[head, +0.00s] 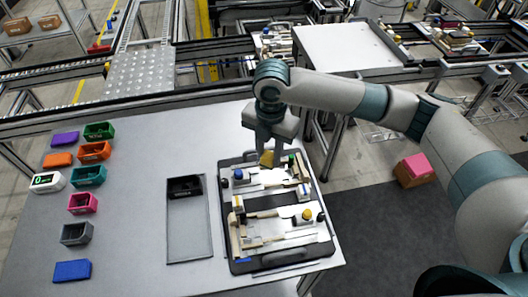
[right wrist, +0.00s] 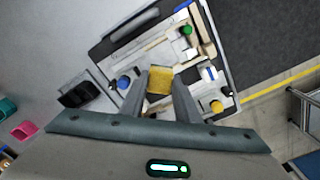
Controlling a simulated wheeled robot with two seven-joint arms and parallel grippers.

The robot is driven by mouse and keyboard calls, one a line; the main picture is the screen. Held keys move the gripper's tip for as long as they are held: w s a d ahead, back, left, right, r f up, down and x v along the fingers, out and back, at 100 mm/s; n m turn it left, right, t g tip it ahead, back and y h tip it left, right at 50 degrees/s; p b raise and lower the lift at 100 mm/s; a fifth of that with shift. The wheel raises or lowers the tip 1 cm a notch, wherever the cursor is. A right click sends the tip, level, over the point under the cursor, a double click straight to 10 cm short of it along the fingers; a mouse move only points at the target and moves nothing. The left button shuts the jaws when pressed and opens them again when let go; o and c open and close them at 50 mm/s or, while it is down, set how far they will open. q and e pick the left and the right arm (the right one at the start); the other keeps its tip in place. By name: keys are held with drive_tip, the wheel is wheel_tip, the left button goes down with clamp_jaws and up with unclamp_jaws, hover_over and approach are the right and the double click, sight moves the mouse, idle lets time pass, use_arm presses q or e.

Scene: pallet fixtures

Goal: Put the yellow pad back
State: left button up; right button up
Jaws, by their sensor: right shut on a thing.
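The yellow pad (right wrist: 160,80) is a small square block between the fingertips of my right gripper (right wrist: 160,84). In the head view the yellow pad (head: 267,159) shows just under the right gripper (head: 268,150), which points down over the far part of the pallet fixture. The dark-framed pallet fixture (head: 228,212) lies on the table and holds a white plate, wooden bars and blue, green and yellow knobs. I cannot tell whether the pad touches the fixture. My left gripper is not in view.
Left of the fixture lies a grey tray (head: 188,245) with a black bin (head: 184,187) at its far end. Several small coloured bins, such as the orange bin (head: 94,151), stand at the table's left. The table (head: 135,225) between them is clear. A pink-topped box (head: 415,170) is on the floor.

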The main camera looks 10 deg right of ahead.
drive_tip(key=shift+s+d+f+m+b, duration=0.1)
drive_tip(key=shift+s+d+m+b, duration=1.25)
drive_tip(key=shift+m, duration=3.3)
drive_tip(key=shift+s+d+m+b, duration=1.1)
drive_tip(key=shift+s+m+b, duration=0.3)
drive_tip(key=shift+m, duration=3.3)
drive_tip(key=shift+s+d+f+m+b, duration=0.1)
drive_tip(key=shift+s+d+m+b, duration=1.25)
drive_tip(key=shift+m, duration=3.3)
drive_tip(key=shift+a, duration=0.1)
